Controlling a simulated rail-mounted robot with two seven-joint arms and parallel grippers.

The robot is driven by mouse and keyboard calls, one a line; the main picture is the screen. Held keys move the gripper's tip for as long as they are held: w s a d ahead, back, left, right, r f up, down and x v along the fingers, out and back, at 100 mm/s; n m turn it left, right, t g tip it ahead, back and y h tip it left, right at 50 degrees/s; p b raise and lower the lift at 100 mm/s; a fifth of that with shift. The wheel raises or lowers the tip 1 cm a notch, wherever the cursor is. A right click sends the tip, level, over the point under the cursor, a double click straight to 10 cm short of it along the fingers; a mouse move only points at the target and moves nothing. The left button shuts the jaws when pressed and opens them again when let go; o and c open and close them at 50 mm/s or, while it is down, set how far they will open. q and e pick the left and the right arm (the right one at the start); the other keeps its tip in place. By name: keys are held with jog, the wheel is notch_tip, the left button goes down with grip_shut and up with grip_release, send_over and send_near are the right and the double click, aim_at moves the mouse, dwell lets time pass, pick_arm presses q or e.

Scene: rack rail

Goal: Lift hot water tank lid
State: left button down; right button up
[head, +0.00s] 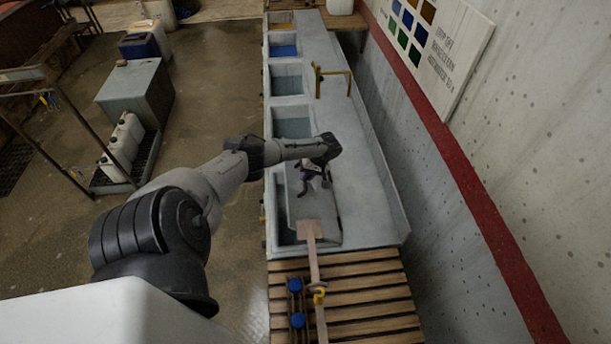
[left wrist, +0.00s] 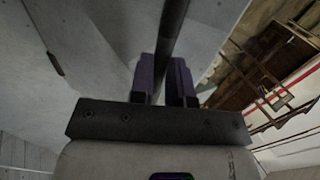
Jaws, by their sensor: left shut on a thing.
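The hot water tank lid (head: 326,222) is a grey panel over the nearest basin of the long grey trough. A dark gap shows along its left side, so the basin is partly uncovered. I cannot tell for sure how far the lid is raised or tilted. My left gripper (head: 315,177) is over the lid's far part. In the left wrist view its two purple fingers (left wrist: 163,80) are shut on a dark bar, the lid handle (left wrist: 172,35), with the pale lid surface beside it. My right gripper is not in view.
A wooden paddle (head: 310,232) reaches from the lid's near edge over a slatted wooden bench (head: 370,290) with blue knobs. Other open basins (head: 291,122) and a brass tap (head: 318,80) lie farther along. A concrete wall bounds the right; open floor lies left.

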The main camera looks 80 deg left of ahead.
pick_arm(q)
jog(key=shift+w+f, duration=0.1)
jog(key=shift+w, duration=0.05)
jog(key=c, duration=1.5)
grip_release()
jog(key=shift+c, duration=0.2)
jog(key=shift+o, duration=1.4)
jog(key=shift+w, duration=0.2)
jog(key=shift+o, duration=0.8)
jog(key=shift+s, duration=0.1)
jog(key=a+v, duration=0.1)
jog(key=v, duration=1.3)
jog(key=shift+s+d+b, duration=0.2)
jog(key=shift+d+b, duration=0.2)
jog(key=shift+d, duration=0.1)
